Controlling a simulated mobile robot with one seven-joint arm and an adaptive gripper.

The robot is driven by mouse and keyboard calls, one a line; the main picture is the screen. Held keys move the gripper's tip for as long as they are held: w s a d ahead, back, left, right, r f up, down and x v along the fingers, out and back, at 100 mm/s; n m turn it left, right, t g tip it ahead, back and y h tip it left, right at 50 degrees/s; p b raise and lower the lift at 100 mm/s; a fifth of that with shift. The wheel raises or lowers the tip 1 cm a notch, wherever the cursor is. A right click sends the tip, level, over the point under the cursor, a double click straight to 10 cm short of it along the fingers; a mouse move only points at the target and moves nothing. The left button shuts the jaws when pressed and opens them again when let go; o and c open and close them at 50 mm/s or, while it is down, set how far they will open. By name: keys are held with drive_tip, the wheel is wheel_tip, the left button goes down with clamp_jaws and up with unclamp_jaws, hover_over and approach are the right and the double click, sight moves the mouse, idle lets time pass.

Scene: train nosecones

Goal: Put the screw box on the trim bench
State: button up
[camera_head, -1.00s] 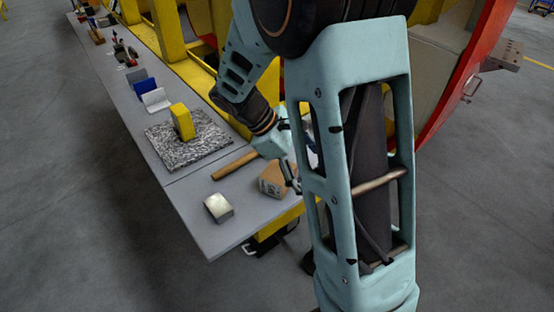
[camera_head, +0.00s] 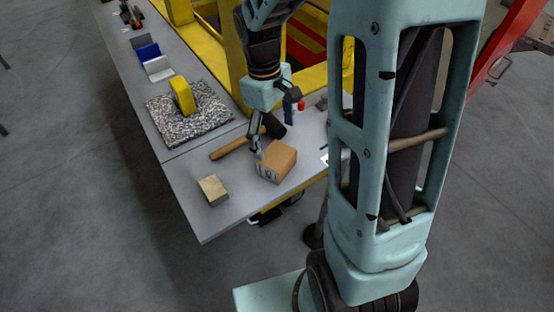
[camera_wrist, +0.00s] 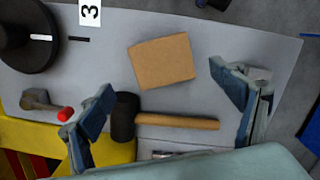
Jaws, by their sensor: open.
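A brown cardboard box (camera_head: 277,162), which looks like the screw box, lies on the grey bench top (camera_head: 225,218) near its front end. In the wrist view the box (camera_wrist: 161,62) lies ahead of and roughly between the fingertips, with bare bench around it. My gripper (camera_head: 258,148) is low over the bench, right behind the box. Its two fingers stand wide apart in the wrist view (camera_wrist: 161,90), with nothing between them held. I cannot tell which surface is called the trim bench.
A mallet with a wooden handle (camera_head: 235,147) lies behind the box, below my gripper. A small beige block (camera_head: 213,190) lies left of the box. A yellow block (camera_head: 183,96) stands on a speckled mat (camera_head: 215,132). A number 3 label (camera_wrist: 90,12) lies near a black round object (camera_wrist: 28,38).

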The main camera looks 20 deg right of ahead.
sight(277, 155)
drive_tip(key=f, duration=0.4)
drive_tip(key=s+f, duration=0.1)
drive_tip(key=f, duration=0.1)
drive_tip(key=shift+d+p, duration=0.1)
drive_tip(key=shift+p, duration=0.25)
